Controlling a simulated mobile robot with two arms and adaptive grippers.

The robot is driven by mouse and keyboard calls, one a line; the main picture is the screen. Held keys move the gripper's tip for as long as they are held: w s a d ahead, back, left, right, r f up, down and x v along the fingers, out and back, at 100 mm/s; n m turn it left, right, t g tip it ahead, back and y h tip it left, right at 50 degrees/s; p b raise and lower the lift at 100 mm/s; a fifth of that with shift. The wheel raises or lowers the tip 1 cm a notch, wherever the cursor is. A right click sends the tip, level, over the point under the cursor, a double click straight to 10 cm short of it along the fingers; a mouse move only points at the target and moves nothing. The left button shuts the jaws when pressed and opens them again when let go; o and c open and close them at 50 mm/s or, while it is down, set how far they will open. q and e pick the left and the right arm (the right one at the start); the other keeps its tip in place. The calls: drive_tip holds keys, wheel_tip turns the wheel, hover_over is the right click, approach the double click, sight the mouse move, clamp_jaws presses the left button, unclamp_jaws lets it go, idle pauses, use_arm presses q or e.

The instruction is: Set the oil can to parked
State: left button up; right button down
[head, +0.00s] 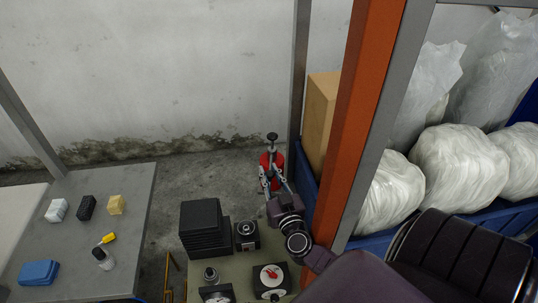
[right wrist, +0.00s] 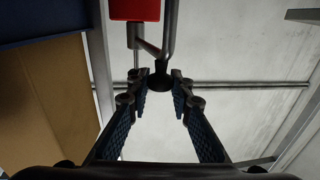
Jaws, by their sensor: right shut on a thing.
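A red body, which I take for the oil can (head: 265,160), shows beyond my right gripper (head: 272,172) in the head view, partly hidden by the fingers. A dark rod with a round black end rises from it. In the right wrist view the red part (right wrist: 134,9) is at the top edge, with a grey bent rod beside it. There my right gripper (right wrist: 160,82) has its fingertips on either side of a round dark end of that rod. My left gripper is in neither view.
A grey table (head: 140,190) at left holds small blocks, a yellow-tipped item and a blue box (head: 38,273). A bench with black blocks (head: 203,225) and dials (head: 270,278) stands left of my right arm. An orange post (head: 362,100) and blue bin (head: 375,240) of wrapped bundles are at right.

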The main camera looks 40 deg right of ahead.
drive_tip(key=shift+f, duration=0.1)
drive_tip(key=c, duration=1.7)
unclamp_jaws()
drive_tip(key=shift+c, duration=0.2)
drive_tip(key=v, duration=1.2)
